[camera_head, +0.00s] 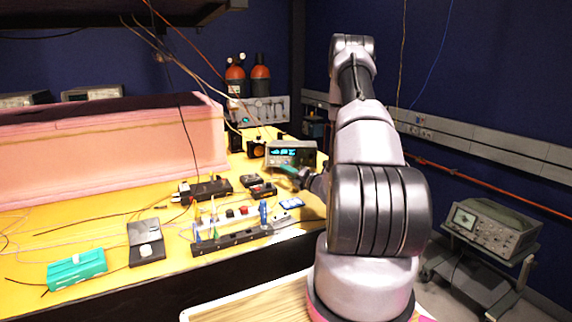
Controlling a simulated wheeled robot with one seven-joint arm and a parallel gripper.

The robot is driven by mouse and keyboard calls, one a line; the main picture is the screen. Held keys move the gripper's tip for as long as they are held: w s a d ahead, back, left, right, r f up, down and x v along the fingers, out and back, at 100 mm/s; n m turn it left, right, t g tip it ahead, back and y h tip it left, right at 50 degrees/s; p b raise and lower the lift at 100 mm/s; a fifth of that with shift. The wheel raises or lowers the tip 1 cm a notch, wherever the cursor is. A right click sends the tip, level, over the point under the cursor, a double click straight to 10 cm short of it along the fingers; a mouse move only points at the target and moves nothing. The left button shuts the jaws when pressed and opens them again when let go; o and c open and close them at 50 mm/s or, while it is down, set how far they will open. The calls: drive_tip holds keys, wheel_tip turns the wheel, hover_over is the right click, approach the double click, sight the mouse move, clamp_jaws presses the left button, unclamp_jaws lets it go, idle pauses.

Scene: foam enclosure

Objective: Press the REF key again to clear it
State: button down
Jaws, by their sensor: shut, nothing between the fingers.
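A bench instrument (292,153) with a lit blue-green display stands towards the back right of the yellow table. Its REF key is too small to make out. My arm reaches over the table's right side, and my gripper (290,171) is at the lower front of this instrument. The gripper is small in the picture and partly dark; it is shut with nothing held. I cannot tell whether its tips touch the front panel.
A pink foam enclosure (110,145) fills the table's back left. Small black boxes (205,189), a rack of tools (232,238), a scale (146,243) and a teal case (77,270) lie in front. An oscilloscope (490,228) stands on a cart at right.

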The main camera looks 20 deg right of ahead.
sight(286, 162)
drive_tip(key=shift+w, duration=0.1)
drive_tip(key=shift+w+d+f, duration=0.3)
drive_tip(key=shift+w+d, duration=0.4)
drive_tip(key=shift+w, duration=0.5)
drive_tip(key=shift+w+d+f, duration=0.25)
drive_tip(key=shift+w+d, duration=0.5)
drive_tip(key=shift+w, duration=0.5)
drive_tip(key=shift+w+d+f, duration=0.3)
drive_tip(key=shift+w+d, duration=0.4)
drive_tip(key=shift+w, duration=0.5)
drive_tip(key=shift+w, duration=0.1)
drive_tip(key=shift+w+d, duration=0.2)
drive_tip(key=shift+w, duration=0.05)
drive_tip(key=shift+w+d+f, duration=0.15)
drive_tip(key=shift+w, duration=0.1)
drive_tip(key=shift+s+a+r, duration=0.2)
drive_tip(key=shift+s+a, duration=0.15)
drive_tip(key=shift+s, duration=0.25)
drive_tip(key=shift+s, duration=0.1)
